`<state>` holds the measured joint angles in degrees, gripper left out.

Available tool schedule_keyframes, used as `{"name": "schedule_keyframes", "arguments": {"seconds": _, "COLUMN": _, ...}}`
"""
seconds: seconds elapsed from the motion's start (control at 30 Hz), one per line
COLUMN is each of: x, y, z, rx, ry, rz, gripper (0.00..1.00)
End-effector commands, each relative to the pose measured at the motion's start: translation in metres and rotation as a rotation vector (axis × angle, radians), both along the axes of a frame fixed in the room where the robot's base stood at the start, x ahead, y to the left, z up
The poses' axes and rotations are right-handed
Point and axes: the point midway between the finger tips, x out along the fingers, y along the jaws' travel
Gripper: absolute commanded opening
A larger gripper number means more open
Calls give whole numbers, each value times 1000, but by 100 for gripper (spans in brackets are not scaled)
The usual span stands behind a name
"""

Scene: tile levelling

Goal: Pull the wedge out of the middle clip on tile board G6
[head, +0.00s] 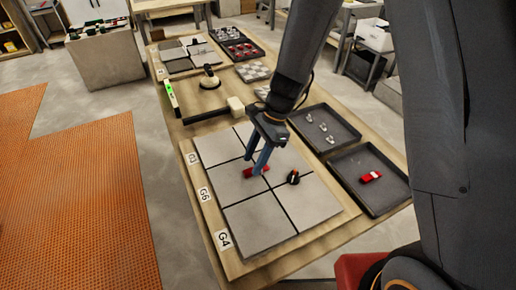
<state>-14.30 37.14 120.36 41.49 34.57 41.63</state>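The tile board (232,252) lies on the wooden bench with grey tiles split by dark joints. Labels stand along its left edge; the middle one reads G6 (204,194). A red wedge (250,172) lies low over the middle of the tiles. The clip under it is too small or hidden to make out. My gripper (253,166) points down at the wedge, its two blue fingers apart and their tips at the wedge. I cannot tell whether they touch it.
To the right are a dark tray with several pale clips (308,117) and a dark tray (350,190) with a red wedge (370,176). Behind the board lie a level with a green end (171,95), a mallet (236,106) and a suction cup (209,78).

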Motion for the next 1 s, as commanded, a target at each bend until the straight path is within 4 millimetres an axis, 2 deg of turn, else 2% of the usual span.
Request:
{"name": "schedule_keyframes", "arguments": {"seconds": 0.2, "x": -4, "y": 8, "z": -21, "rx": 0, "ry": 0, "rz": 2, "gripper": 39}}
{"name": "schedule_keyframes", "arguments": {"seconds": 0.57, "x": -5, "y": 10, "z": -27, "rx": 0, "ry": -2, "rz": 1, "gripper": 39}}
{"name": "schedule_keyframes", "arguments": {"seconds": 0.67, "x": -5, "y": 10, "z": -27, "rx": 0, "ry": -2, "rz": 1, "gripper": 26}}
{"name": "schedule_keyframes", "arguments": {"seconds": 0.8, "x": -5, "y": 10, "z": -26, "rx": 0, "ry": -2, "rz": 1, "gripper": 2}}
{"name": "schedule_keyframes", "arguments": {"seconds": 0.87, "x": -5, "y": 10, "z": -27, "rx": 0, "ry": -2, "rz": 1, "gripper": 0}}
{"name": "schedule_keyframes", "arguments": {"seconds": 0.9, "x": -5, "y": 10, "z": -27, "rx": 0, "ry": -2, "rz": 1, "gripper": 9}}
{"name": "schedule_keyframes", "arguments": {"seconds": 0.97, "x": -5, "y": 10, "z": -26, "rx": 0, "ry": -2, "rz": 1, "gripper": 0}}
{"name": "schedule_keyframes", "arguments": {"seconds": 1.0, "x": -5, "y": 10, "z": -26, "rx": 0, "ry": -2, "rz": 1, "gripper": 0}}
